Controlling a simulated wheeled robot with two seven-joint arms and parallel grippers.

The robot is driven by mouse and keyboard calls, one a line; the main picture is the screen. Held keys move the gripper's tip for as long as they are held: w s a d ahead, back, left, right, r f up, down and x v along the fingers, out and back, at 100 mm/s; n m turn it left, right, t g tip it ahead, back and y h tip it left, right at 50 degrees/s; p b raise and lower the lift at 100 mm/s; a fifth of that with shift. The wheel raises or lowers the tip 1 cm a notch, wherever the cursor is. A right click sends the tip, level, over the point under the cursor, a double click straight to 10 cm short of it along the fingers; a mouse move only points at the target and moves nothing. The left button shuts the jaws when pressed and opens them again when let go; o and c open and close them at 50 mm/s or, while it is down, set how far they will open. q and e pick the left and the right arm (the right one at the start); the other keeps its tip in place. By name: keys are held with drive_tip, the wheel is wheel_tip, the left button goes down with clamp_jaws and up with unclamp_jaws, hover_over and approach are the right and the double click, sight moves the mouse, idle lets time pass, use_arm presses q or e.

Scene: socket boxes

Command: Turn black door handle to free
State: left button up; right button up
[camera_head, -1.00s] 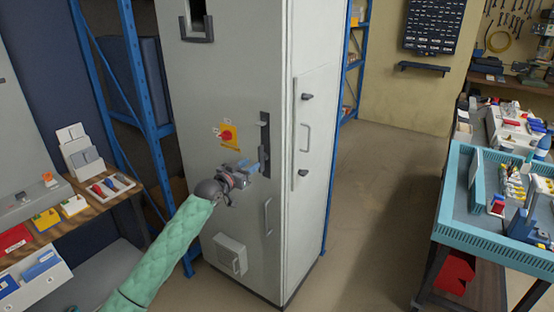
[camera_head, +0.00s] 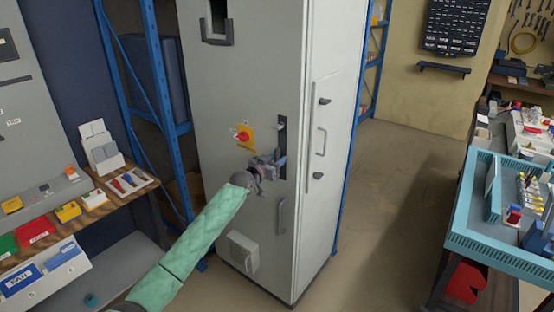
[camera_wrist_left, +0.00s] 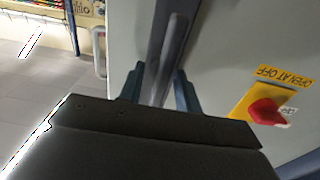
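The grey cabinet's door (camera_head: 225,90) carries a tall dark handle plate (camera_head: 282,172) at its right edge, with the black door handle on it. My left gripper (camera_head: 277,160) is at this plate and hides part of the handle. In the left wrist view the handle (camera_wrist_left: 172,45) is a dark grey upright bar. It runs down between the two blue-grey fingers of my left gripper (camera_wrist_left: 160,88), which stand apart with gaps beside the bar. The handle's lower end is hidden behind the gripper body. My right gripper is not in view.
A red rotary switch on a yellow plate (camera_head: 243,136) sits left of the handle. A thin grey pull handle (camera_head: 281,216) is below. Blue shelving (camera_head: 158,110) and a wooden bench (camera_head: 105,205) stand left, a teal tray table (camera_head: 470,245) right. The floor between is clear.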

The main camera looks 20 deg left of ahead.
use_arm(q)
drive_tip(key=c, duration=0.5)
clamp_jaws()
